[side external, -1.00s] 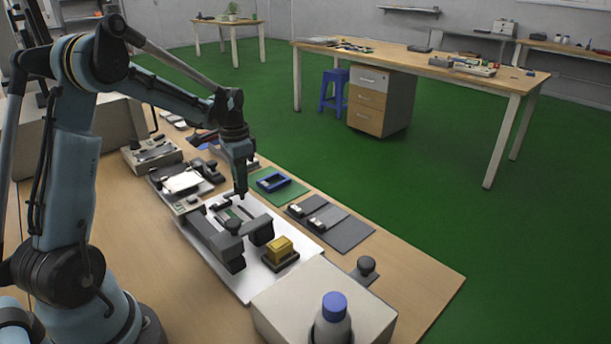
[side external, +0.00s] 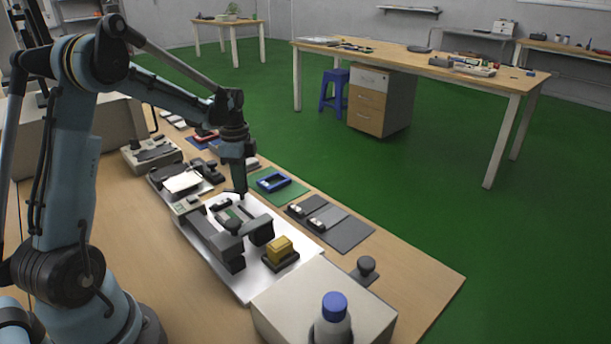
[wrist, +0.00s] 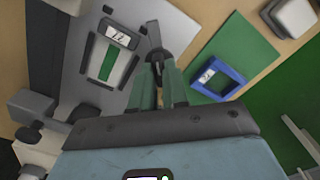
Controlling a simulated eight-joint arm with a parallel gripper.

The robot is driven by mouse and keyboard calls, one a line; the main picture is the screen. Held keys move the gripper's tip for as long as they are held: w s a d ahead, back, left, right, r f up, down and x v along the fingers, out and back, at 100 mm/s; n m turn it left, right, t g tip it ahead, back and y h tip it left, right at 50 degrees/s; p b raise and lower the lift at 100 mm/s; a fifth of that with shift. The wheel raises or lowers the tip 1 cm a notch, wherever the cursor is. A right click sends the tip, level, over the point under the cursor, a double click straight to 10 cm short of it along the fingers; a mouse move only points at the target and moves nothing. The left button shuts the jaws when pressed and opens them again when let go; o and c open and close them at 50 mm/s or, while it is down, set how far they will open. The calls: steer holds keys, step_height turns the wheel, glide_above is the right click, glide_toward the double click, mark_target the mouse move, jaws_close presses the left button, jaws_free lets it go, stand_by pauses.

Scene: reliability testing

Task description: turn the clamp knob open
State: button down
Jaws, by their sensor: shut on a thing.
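My gripper (side external: 240,194) points down at the far end of the pale plate (side external: 277,274). In the wrist view my gripper (wrist: 159,68) has its two fingers closed around the clamp knob (wrist: 154,38), a dark piece with a bar sticking out beyond the fingertips. Most of the knob's body is hidden between the fingers, and its exact angle is hard to tell. Beside it on the plate lies a grey frame with a green strip (wrist: 108,65) and a small dark block with a white label (wrist: 118,34).
A blue frame (side external: 273,181) sits on a green mat (side external: 290,195) just right of the gripper. A dark fixture (side external: 215,240) and a yellow block (side external: 280,248) stand nearer the front. A grey box (side external: 290,305) and bottle (side external: 333,320) occupy the near end.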

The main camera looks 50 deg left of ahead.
steer(key=m, duration=0.4)
steer(key=shift+a, duration=0.15)
steer(key=shift+w+m, duration=0.1)
steer(key=shift+m, duration=2.1)
steer(key=c, duration=1.3)
jaws_free()
steer(key=shift+r, duration=2.25)
steer(key=shift+d, duration=0.2)
